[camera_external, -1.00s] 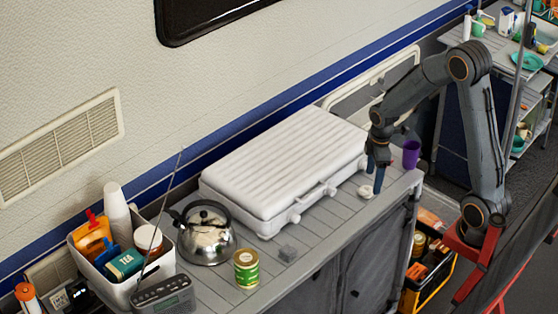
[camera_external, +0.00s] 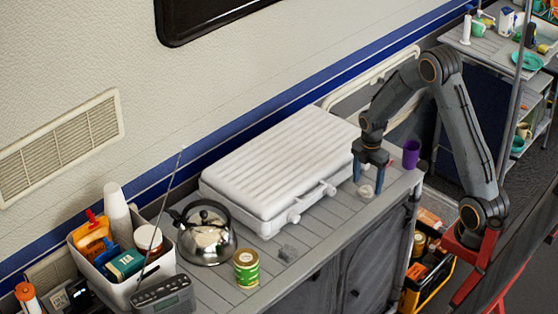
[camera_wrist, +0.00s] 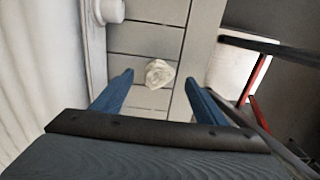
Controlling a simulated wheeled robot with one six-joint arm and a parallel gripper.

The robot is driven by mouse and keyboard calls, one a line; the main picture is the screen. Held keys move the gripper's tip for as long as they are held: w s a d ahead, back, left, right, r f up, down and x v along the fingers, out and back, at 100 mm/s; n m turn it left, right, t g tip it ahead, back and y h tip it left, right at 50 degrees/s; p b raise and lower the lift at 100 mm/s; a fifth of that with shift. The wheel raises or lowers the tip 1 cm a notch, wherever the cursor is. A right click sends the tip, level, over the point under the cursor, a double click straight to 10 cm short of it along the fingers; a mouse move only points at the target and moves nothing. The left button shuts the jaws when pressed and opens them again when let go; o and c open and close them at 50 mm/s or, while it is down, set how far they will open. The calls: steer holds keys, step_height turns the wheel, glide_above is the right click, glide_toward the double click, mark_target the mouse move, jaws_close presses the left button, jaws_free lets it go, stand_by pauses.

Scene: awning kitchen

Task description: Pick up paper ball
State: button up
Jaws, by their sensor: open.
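The paper ball (camera_external: 366,191) is a small crumpled whitish lump on the grey slatted counter, right of the white grill. In the wrist view the paper ball (camera_wrist: 159,73) lies beyond the fingertips, roughly midway between them. My gripper (camera_external: 370,182) is open and points down just above the ball. In the wrist view its two blue fingers (camera_wrist: 158,82) are spread apart with nothing between them. I cannot tell the exact height of the fingertips above the counter.
The white grill (camera_external: 280,165) with knobs stands close left of my gripper. A purple cup (camera_external: 411,154) stands to the right. A kettle (camera_external: 206,232), a green can (camera_external: 246,268) and a small grey block (camera_external: 288,253) are further left. The counter's front edge is near.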

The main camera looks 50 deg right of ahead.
mark_target(367, 188)
steer(key=shift+f+p, duration=0.3)
steer(key=shift+f, duration=1.2)
steer(key=c, duration=1.1)
